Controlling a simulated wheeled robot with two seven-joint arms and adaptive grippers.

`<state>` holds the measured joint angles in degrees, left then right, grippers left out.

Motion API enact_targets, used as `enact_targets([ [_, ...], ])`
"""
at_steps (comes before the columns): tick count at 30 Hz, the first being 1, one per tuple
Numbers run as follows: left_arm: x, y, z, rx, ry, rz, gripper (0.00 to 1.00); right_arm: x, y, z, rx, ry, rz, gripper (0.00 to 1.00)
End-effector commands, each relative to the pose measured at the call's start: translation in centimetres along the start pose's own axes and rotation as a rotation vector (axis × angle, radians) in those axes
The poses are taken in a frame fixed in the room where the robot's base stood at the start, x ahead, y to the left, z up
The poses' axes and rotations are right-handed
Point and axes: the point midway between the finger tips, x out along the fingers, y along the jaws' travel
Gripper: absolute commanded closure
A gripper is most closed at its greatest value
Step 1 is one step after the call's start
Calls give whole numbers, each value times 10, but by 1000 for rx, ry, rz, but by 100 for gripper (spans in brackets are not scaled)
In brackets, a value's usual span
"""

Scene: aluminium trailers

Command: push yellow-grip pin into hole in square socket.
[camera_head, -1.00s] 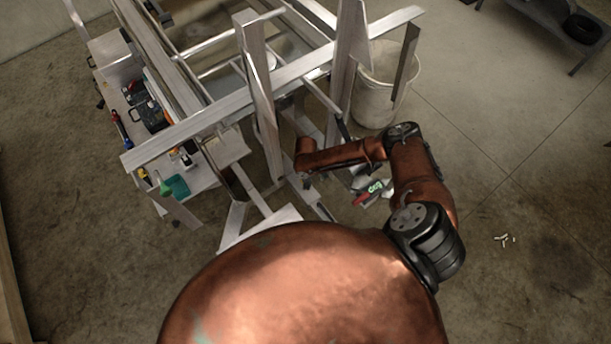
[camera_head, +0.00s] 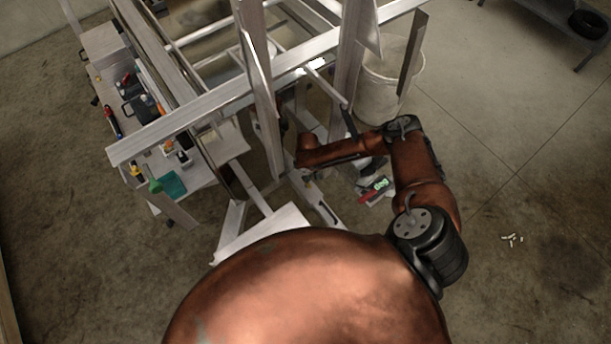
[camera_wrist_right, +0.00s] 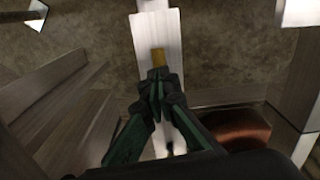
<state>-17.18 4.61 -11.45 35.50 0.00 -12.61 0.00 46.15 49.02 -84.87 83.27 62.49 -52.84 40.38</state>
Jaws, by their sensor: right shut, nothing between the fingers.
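In the right wrist view, the yellow grip of the pin (camera_wrist_right: 158,57) shows just beyond my right gripper (camera_wrist_right: 158,78). The fingers are shut with nothing between them, and their tips are at or very near the grip's near end; I cannot tell whether they touch. The grip appears over a pale metal beam (camera_wrist_right: 160,30). The rest of the pin, the square socket and its hole cannot be made out. In the head view, my right gripper (camera_head: 312,174) is small and dark, low among the frame's beams. My left gripper is not in view.
Aluminium uprights (camera_head: 259,90) and a long cross rail (camera_head: 200,103) stand close around my right arm. A white bucket (camera_head: 385,75) is behind it, a device with a green display (camera_head: 380,184) below. A tool-covered bench (camera_head: 150,150) is left. Floor at right is mostly clear.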

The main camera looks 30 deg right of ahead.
Motion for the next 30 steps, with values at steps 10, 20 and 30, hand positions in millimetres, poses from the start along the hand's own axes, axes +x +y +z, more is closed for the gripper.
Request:
enact_targets([
  [10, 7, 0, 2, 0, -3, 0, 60, 6, 0, -1, -1, 1, 0, 100],
  [20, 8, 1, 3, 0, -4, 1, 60, 10, 0, 0, 0, 1, 0, 100],
  [30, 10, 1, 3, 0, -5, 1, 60, 16, 0, 0, 0, 0, 0, 100],
])
